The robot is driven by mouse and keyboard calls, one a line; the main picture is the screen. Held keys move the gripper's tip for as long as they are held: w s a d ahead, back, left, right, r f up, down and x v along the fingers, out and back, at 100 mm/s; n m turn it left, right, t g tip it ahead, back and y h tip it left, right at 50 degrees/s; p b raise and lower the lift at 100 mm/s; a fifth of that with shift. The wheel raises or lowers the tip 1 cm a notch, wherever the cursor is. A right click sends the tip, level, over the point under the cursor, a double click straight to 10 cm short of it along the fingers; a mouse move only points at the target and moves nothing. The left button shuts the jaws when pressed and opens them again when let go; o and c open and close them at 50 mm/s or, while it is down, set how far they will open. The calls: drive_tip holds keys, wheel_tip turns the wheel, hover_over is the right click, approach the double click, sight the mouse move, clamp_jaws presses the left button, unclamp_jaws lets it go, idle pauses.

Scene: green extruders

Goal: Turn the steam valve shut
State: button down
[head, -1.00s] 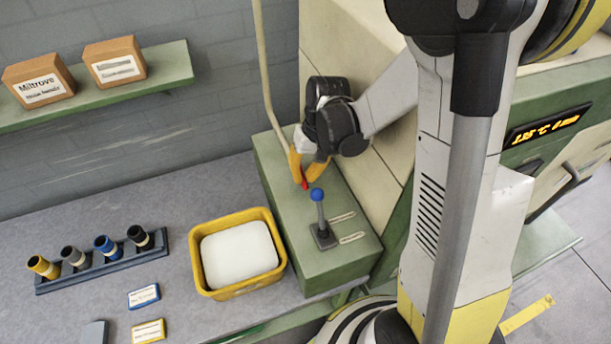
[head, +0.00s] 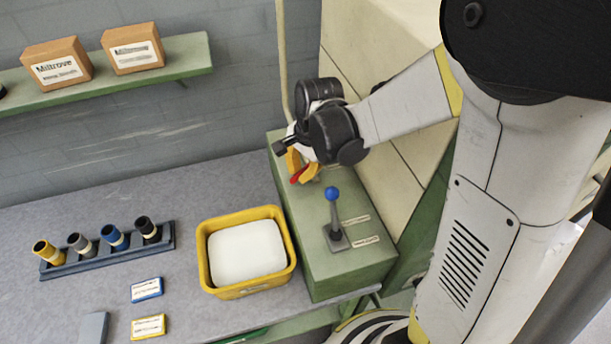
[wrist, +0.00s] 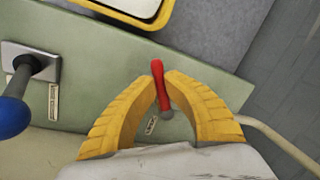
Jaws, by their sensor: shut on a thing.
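The steam valve shows as a red lever handle (head: 297,177) at the back of the green box, beside the thin pipe. In the wrist view the red handle (wrist: 160,80) stands between the two yellow fingers, with a small grey piece at its lower end. My gripper (head: 299,170) is shut on the red handle, and its fingertips (wrist: 164,76) press on it from both sides. In the head view the fingers and wrist hide much of the handle and the valve body.
A blue-knobbed lever (head: 333,205) stands on the green box (head: 345,275), close in front of my gripper. A cream pipe (head: 281,60) rises behind it. A yellow tub (head: 252,290) stands on the grey bench to the left. The cream machine wall (head: 350,60) is close on the right.

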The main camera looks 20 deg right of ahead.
drive_tip(key=m, duration=0.1)
drive_tip(key=w+m, duration=0.1)
drive_tip(key=shift+a+f+m+h+b, duration=0.1)
drive_tip(key=shift+a+m+h+b, duration=0.2)
drive_tip(key=shift+a, duration=0.05)
drive_tip(key=shift+w+a+m+h+b, duration=0.15)
drive_tip(key=shift+w+m, duration=0.15)
drive_tip(key=shift+m, duration=0.35)
drive_tip(key=shift+w+d+m+h+b, duration=0.1)
drive_tip(key=shift+w+m, duration=0.15)
drive_tip(key=shift+m, duration=0.35)
drive_tip(key=shift+w+a+m+h+b, duration=0.15)
drive_tip(key=shift+w+m, duration=0.15)
drive_tip(key=shift+m, duration=0.35)
drive_tip(key=shift+d, duration=0.1)
drive_tip(key=c, duration=1.4)
unclamp_jaws()
drive_tip(key=shift+w, duration=0.15)
drive_tip(key=shift+r, duration=0.2)
wheel_tip(320, 180, up, 12)
drive_tip(key=s, duration=0.2)
drive_tip(key=shift+s+f, duration=0.2)
